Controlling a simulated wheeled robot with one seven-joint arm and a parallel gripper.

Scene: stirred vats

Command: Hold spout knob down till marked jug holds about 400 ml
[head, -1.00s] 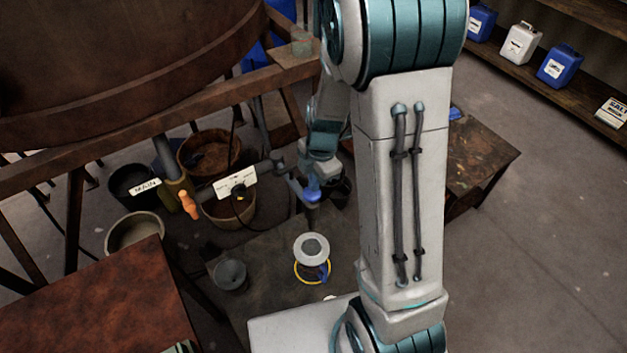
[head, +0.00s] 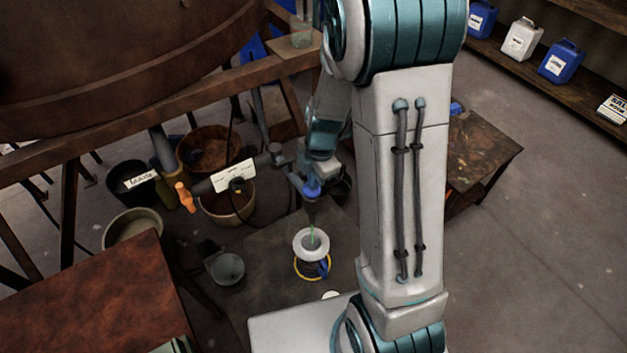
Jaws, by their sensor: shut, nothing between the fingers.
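The jug (head: 324,246) stands on the low dark table, with a pale ring-shaped top, a yellow band and a blue patch at its side. The spout (head: 311,207) is right above it, with a blue knob (head: 312,190) on top. A thin greenish stream (head: 312,236) falls from the spout into the jug's opening. My gripper (head: 315,179) is shut and empty, its end down at the blue knob and apparently touching it. My arm hides part of the gripper. The liquid level and the jug's marks cannot be read from here.
A grey cup (head: 228,269) stands left of the jug on the low table (head: 262,254). An orange-handled valve (head: 185,196) and a white label plate (head: 233,175) are at the pipe. Buckets (head: 133,229) stand on the floor to the left. A wooden table (head: 483,150) is at right.

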